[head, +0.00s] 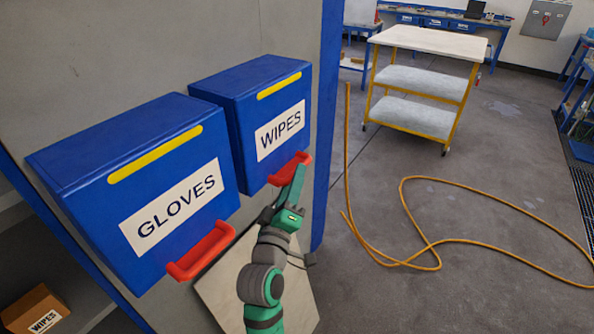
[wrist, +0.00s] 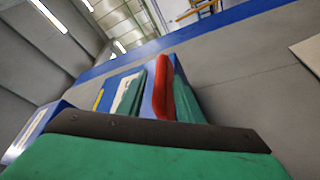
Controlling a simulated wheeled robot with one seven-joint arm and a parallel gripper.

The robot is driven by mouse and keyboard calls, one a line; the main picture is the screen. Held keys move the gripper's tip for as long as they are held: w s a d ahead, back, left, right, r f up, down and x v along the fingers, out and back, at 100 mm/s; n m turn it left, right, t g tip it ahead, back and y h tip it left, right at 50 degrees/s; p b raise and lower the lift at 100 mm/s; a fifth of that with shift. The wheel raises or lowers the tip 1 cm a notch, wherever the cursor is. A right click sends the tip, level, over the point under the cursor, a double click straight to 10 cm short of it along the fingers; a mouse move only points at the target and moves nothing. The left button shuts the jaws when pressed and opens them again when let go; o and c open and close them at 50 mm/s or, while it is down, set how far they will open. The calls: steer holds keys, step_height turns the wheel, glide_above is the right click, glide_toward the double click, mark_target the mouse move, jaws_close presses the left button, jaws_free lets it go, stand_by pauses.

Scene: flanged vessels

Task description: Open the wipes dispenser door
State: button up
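The wipes dispenser (head: 225,85) is a blue box on the grey panel, with a yellow strip and a white WIPES label. Its front door looks shut. A red handle (head: 284,170) sticks out at the bottom of that front. My gripper (head: 296,182) is at the handle's right part, partly covering it. In the wrist view, the red handle (wrist: 163,90) lies between the two green fingers of my gripper (wrist: 158,85). The right finger is close against it, and a narrow blue gap shows on the left. Whether the fingers touch it is unclear.
A blue gloves dispenser (head: 90,150) with its own red handle (head: 203,252) hangs at the left, near my arm. A small brown wipes carton (head: 35,310) sits low at the left. A yellow cart (head: 425,80) and an orange hose (head: 430,245) are on the floor at the right.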

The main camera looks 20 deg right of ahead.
steer(key=shift+x, duration=1.55)
jaws_close()
